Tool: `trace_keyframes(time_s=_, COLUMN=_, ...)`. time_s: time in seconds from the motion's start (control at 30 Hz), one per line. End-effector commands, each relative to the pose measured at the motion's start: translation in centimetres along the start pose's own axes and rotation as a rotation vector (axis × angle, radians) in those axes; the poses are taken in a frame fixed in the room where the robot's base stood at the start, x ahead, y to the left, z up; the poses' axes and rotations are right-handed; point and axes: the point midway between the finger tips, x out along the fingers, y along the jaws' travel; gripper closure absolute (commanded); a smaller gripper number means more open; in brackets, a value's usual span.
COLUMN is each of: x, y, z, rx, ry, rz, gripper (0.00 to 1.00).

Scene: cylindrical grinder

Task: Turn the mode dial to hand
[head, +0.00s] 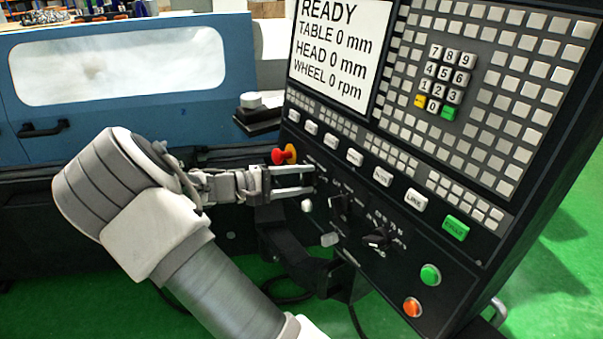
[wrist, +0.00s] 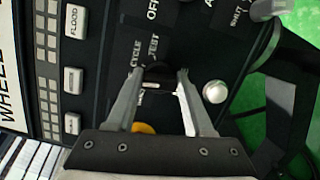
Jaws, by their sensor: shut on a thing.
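My gripper (head: 312,178) reaches in from the left to the sloping black control panel (head: 460,235), below the screen. In the wrist view my gripper (wrist: 160,74) has its two fingertips on either side of a dark round dial, the mode dial (wrist: 158,76), and is shut on it. A pale mark shows on the dial's near side. The labels CYCLE and TEST are beside it; I cannot read a HAND label. In the head view the fingers largely hide this dial.
Two black dials (head: 340,207) and (head: 377,238) sit to the right of my fingers. A red emergency button (head: 285,155) is just above the gripper. A silver knob (wrist: 215,92) is close to the right finger. Green and orange buttons (head: 430,275) are lower right.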

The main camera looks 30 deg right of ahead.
Motion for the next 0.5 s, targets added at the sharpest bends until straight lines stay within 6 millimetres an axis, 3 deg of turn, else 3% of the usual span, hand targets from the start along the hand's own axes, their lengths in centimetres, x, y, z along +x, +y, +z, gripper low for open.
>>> trace_keyframes(time_s=0.5, x=-0.03, y=0.28, z=0.08, rx=-0.481, ry=0.0, rz=0.092, gripper=1.0)
